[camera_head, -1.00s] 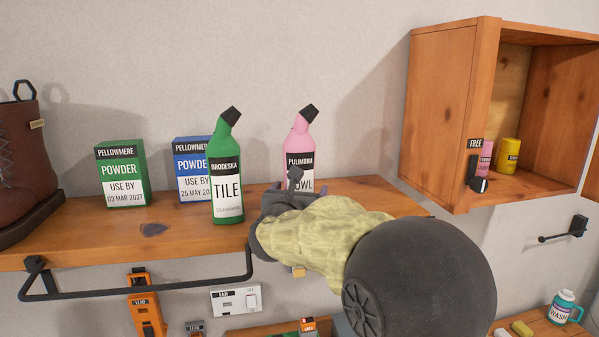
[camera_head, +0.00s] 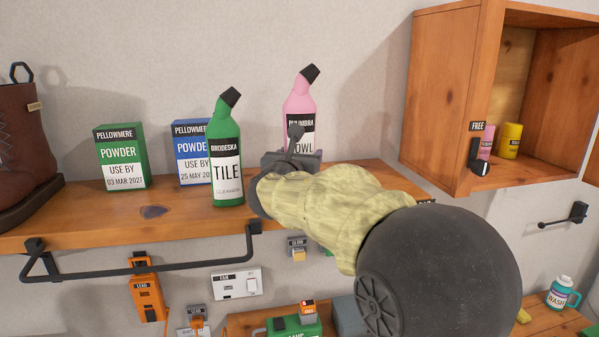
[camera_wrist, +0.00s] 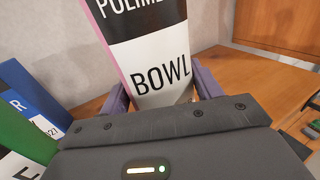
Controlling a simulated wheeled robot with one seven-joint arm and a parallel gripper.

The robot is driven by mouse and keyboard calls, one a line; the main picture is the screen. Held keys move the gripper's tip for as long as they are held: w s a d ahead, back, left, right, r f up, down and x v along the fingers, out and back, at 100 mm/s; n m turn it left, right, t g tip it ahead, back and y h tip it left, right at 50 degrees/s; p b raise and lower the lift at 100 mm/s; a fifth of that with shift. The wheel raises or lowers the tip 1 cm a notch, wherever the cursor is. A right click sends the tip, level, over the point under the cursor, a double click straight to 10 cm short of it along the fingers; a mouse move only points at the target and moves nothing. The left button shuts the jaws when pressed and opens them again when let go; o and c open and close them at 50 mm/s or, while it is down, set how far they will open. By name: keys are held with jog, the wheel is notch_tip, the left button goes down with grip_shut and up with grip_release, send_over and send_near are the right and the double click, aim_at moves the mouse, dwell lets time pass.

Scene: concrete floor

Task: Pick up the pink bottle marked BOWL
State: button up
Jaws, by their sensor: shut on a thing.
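The pink bottle (camera_head: 299,106) has a black angled cap and a black-and-white label. The wrist view shows BOWL on its label (camera_wrist: 160,72). My gripper (camera_head: 292,158) is shut on the bottle's lower part, with a purple-grey finger on each side in the wrist view (camera_wrist: 163,95). The bottle stands roughly upright above the wooden shelf (camera_head: 110,215). Its base is hidden behind my gripper, so any gap below it cannot be seen.
A green TILE bottle (camera_head: 226,150) stands close on the left of my gripper. A brown boot (camera_head: 22,150) is at far left. A wooden cubby (camera_head: 445,100) hangs at right.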

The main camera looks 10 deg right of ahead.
aim_at(301, 124)
notch_tip(301, 124, up, 6)
jog(key=shift+a, duration=0.1)
dwell(0.8)
